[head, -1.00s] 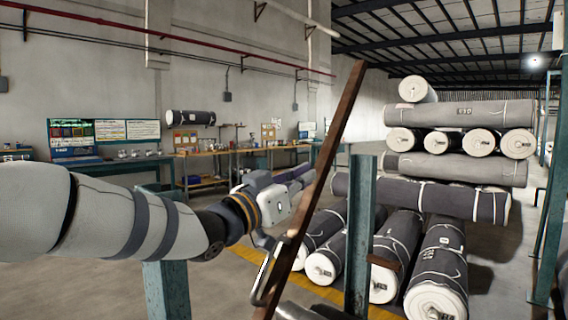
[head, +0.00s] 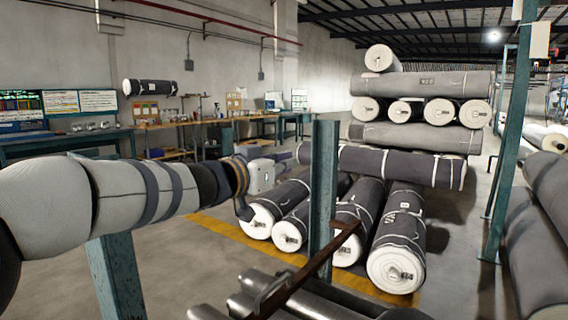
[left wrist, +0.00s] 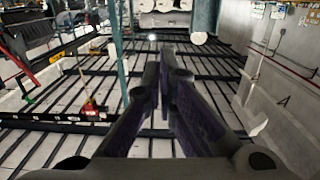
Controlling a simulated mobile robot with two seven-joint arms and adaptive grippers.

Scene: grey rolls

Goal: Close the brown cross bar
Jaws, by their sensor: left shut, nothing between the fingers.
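The brown cross bar (head: 296,286) is low in the head view. It slopes from the bottom edge up to the right, to the green post (head: 322,190), where a short brown piece shows at the post's right side. Whether the bar rests in that piece I cannot tell. My left gripper (head: 284,157) is above and left of the bar, apart from it, near the left side of the post. Its dark fingers are partly hard to see there. In the left wrist view the left gripper (left wrist: 160,72) is shut and empty. My right gripper is not in view.
Grey rolls (head: 400,235) lie on the floor behind the post, with more stacked further back. Metallic cylinders (head: 250,292) lie at the bottom near the bar. Another green post (head: 116,276) stands below my left arm. Dark rolls (head: 535,250) fill the right edge.

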